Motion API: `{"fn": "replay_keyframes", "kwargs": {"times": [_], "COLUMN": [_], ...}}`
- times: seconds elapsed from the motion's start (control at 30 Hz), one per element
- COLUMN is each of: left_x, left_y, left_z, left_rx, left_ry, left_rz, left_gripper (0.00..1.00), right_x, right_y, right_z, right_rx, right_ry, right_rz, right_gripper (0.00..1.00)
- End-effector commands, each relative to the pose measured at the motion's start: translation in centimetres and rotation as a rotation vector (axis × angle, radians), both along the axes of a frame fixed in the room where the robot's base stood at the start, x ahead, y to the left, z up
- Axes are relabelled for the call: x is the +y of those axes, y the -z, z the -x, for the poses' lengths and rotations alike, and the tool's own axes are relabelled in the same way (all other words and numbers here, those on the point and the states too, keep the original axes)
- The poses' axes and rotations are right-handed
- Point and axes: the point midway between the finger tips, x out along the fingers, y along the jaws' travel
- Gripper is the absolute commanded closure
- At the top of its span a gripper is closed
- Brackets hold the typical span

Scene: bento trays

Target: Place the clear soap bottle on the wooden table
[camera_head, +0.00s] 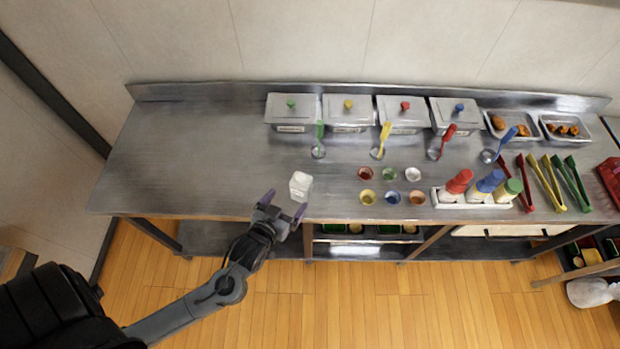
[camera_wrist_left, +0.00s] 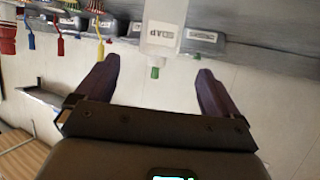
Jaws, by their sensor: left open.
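The clear soap bottle (camera_head: 300,186) stands on the steel counter near its front edge, whitish in the head view. My left gripper (camera_head: 283,205) is open at the counter's front edge, just in front of the bottle. In the wrist view its dark fingers are spread to either side below the bottle, with nothing gripped. A brown wooden surface (camera_head: 12,262) shows in part at the lower left; I cannot tell if it is the wooden table. My right gripper is not in view.
The steel counter (camera_head: 170,165) is bare left of the bottle. Lidded containers (camera_head: 348,112) line its back. Small bowls (camera_head: 390,174), a squeeze bottle tray (camera_head: 447,204) and tongs (camera_head: 551,184) are to the right. Wooden floor lies in front.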

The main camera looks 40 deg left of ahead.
Motion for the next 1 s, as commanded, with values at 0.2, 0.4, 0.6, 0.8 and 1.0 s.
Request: {"fn": "replay_keyframes", "kwargs": {"times": [0.2, 0.4, 0.6, 0.8, 1.0], "left_x": [0.7, 1.2, 1.3, 1.8, 2.2], "left_y": [0.7, 1.5, 1.9, 2.6, 3.4], "left_z": [-2.6, -4.5, -5.4, -7.7, -9.4], "left_rx": [-0.004, -0.002, -0.002, -0.003, -0.002], "left_ry": [-0.001, -0.001, 0.0, 0.0, 0.001], "left_rz": [-0.002, -0.002, -0.001, -0.002, -0.001], "left_gripper": [0.04, 0.04, 0.04, 0.04, 0.04], "right_x": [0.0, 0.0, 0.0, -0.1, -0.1], "right_y": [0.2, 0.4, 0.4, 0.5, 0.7], "right_z": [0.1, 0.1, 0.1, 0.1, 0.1], "right_rx": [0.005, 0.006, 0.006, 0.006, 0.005], "right_ry": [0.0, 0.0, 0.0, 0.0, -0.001], "right_rz": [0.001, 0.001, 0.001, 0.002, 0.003], "right_gripper": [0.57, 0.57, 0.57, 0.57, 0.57]}}
